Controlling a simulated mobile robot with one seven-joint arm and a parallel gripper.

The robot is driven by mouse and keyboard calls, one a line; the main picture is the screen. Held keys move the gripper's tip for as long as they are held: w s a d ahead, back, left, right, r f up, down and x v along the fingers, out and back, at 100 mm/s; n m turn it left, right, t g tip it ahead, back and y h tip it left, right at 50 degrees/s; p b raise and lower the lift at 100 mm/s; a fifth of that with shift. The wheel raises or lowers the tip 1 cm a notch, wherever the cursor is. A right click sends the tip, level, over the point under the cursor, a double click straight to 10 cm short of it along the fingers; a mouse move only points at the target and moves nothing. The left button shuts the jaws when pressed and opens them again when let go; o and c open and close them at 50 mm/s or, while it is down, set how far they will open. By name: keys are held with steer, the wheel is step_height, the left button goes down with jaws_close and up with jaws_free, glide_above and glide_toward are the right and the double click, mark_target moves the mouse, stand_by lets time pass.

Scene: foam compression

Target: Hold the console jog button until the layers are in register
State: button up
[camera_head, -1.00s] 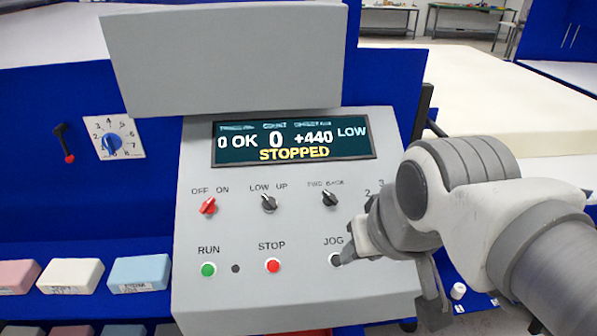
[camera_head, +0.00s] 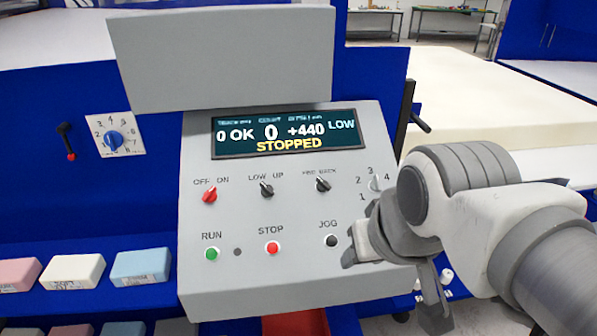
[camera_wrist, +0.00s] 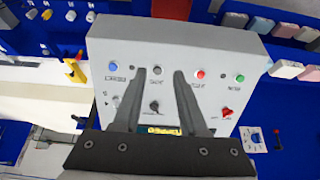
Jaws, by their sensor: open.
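The grey console (camera_head: 290,285) faces me with a lit display (camera_head: 290,133) reading 0 OK, 0, +440, LOW and STOPPED. The black jog button (camera_head: 331,240) is at the lower right of its panel, uncovered. My gripper (camera_head: 354,242) is just right of it in the head view, open and empty. In the wrist view the console appears upside down, and the jog button (camera_wrist: 157,70) shows between the two spread fingertips of my gripper (camera_wrist: 159,72). I cannot tell how far the fingertips are from the panel. The layers in register are not readable from here.
A green run button (camera_head: 212,254) and a red stop button (camera_head: 273,248) sit left of jog. Three switches and a numbered selector (camera_head: 376,184) lie above. A large cream foam block (camera_head: 470,95) is behind at right. Coloured foam samples (camera_head: 140,265) sit at lower left.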

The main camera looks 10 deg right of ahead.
steer(key=shift+s, duration=0.1)
steer(key=shift+c, duration=0.4)
jaws_close()
stand_by(1.4)
